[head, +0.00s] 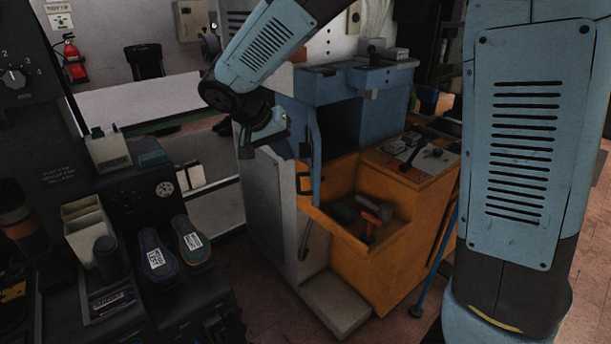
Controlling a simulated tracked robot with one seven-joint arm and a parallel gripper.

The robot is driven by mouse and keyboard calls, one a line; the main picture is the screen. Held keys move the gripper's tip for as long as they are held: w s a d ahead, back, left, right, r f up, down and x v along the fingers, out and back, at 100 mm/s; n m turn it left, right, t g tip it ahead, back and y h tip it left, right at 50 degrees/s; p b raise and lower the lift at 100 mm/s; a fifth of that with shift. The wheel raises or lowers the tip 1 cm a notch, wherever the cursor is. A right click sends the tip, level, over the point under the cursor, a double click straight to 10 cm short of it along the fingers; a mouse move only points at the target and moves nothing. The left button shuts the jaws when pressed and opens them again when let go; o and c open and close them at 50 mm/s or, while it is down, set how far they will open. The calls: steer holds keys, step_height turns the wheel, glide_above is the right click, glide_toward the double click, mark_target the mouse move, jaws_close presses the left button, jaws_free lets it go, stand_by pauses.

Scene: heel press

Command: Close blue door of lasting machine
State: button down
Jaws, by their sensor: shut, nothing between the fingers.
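The lasting machine has a blue upper housing (345,86) and an orange lower body (365,262). Its blue door (315,155) stands open, seen nearly edge-on as a narrow upright panel at the left of a dark opening (341,122). A dark handle shows on the door's left side. My gripper (243,150) is small and dark at the end of my blue arm, left of the door and above the grey side cabinet. It looks shut and empty, apart from the door in the picture. Its fingertips are hard to make out.
An orange tray (350,235) with tools sits below the opening, beside a control panel (410,158). At left, a dark machine carries two shoe soles (158,258) and a beige bin (88,232). Floor shows at lower right (400,328). My arm hides much of the right side.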

mark_target(305, 155)
steer(key=a+f, duration=0.2)
steer(key=a, duration=0.2)
steer(key=w+d+f, duration=0.4)
steer(key=d+f, duration=0.3)
steer(key=d, duration=0.2)
steer(key=shift+w+f+t, duration=0.2)
steer(key=shift+f+t, duration=0.2)
